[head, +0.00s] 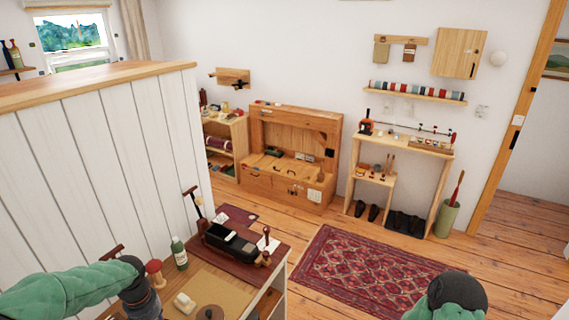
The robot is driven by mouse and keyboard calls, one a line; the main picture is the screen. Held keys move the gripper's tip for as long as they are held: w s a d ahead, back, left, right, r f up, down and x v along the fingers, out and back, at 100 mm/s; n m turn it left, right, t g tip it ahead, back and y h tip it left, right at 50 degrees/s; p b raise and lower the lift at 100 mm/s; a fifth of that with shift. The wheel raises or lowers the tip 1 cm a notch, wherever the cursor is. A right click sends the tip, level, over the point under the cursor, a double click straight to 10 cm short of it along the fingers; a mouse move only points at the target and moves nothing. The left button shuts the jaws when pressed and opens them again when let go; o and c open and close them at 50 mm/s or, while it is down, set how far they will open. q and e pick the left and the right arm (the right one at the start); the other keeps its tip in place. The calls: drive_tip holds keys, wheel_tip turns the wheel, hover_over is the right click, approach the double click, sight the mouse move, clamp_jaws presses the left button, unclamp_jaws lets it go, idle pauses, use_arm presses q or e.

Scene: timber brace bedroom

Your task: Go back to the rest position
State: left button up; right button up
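My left arm (70,291) comes in from the left in a green padded sleeve. Its dark joint (132,268) bends down past the lower edge beside the near worktable. The gripper at its end does not show. My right arm (450,297) shows only as a short green and black piece at the lower right, over the rug's near edge. Its gripper is also out of the picture. I see nothing held by either arm.
The worktable (262,279) holds a green bottle (179,254), a black tray (230,243) and a tan mat (228,294). A white panelled partition (110,160) stands left. Beyond are a patterned rug (365,270), wooden bench (290,187) and shelf stand (440,146). Wooden floor lies clear around the rug.

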use_arm(q)
drive_tip(key=s+d+f+m+h+b, duration=0.1)
drive_tip(key=d+f+h+b, duration=0.15)
drive_tip(key=d+f, duration=0.65)
drive_tip(key=s+d+f+h+b, duration=0.1)
drive_tip(key=s+d+f+b, duration=0.15)
drive_tip(key=d+f, duration=0.7)
drive_tip(key=s+d+f+b, duration=0.2)
drive_tip(key=s+d+f, duration=0.2)
drive_tip(key=f, duration=0.4)
drive_tip(key=s+d+f+b, duration=0.2)
drive_tip(key=s+d+f, duration=0.2)
drive_tip(key=s+f, duration=0.3)
drive_tip(key=shift+s+f+b, duration=0.2)
drive_tip(key=shift+f+b, duration=0.2)
drive_tip(key=shift+f, duration=0.2)
